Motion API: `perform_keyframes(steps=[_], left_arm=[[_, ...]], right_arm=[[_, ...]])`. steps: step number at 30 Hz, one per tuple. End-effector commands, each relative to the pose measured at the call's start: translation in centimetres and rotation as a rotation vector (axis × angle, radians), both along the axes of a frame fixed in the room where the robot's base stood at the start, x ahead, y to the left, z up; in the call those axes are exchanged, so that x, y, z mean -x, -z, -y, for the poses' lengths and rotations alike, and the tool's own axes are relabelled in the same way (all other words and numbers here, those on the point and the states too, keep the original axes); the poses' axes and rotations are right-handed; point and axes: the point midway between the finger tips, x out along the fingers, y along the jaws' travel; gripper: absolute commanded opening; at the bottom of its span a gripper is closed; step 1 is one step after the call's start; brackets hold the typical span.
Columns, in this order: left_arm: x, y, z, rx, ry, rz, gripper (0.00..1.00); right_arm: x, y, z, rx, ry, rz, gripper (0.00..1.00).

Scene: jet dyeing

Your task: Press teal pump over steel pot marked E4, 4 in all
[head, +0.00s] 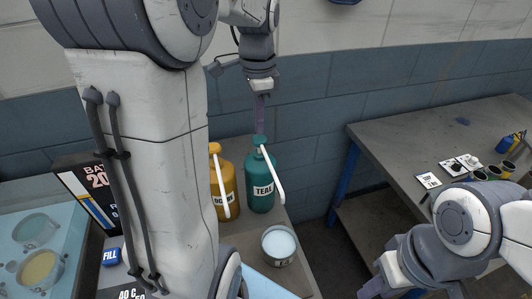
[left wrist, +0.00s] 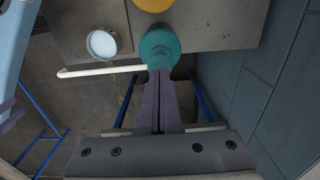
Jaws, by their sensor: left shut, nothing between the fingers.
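The teal bottle labelled TEAL (head: 262,182) stands upright at the back of the bench, with its teal pump head (head: 260,141) on top. Its long white spout slants down toward the steel pot (head: 279,246), which holds pale liquid; its marking is not readable. My left gripper (head: 260,118) points down, shut and empty, with its fingertips at the pump head. In the left wrist view the purple fingertips (left wrist: 158,80) meet the edge of the teal pump head (left wrist: 160,48); I cannot tell whether they touch. My right gripper (head: 372,287) is low at the right, its fingers partly cut off.
A yellow bottle (head: 224,187) with its own white spout stands left of the teal one, partly behind my arm. A blue FILL button (head: 111,256) and a display board (head: 92,190) are farther left. A grey table (head: 420,135) stands right, across a gap.

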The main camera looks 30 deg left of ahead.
Motion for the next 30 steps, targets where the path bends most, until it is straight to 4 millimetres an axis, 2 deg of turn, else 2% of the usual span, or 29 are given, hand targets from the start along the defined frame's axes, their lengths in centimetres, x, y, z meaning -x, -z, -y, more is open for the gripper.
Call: perform_keyframes(steps=[10, 30], left_arm=[[0.0, 0.2, 0.0, 0.0, 0.0, 0.0, 0.0], [0.0, 2.6, 0.0, 0.001, 0.0, -0.001, 0.0]], right_arm=[[0.0, 0.2, 0.0, 0.0, 0.0, 0.0, 0.36], [0.0, 1.7, 0.0, 0.0, 0.0, 0.0, 0.36]])
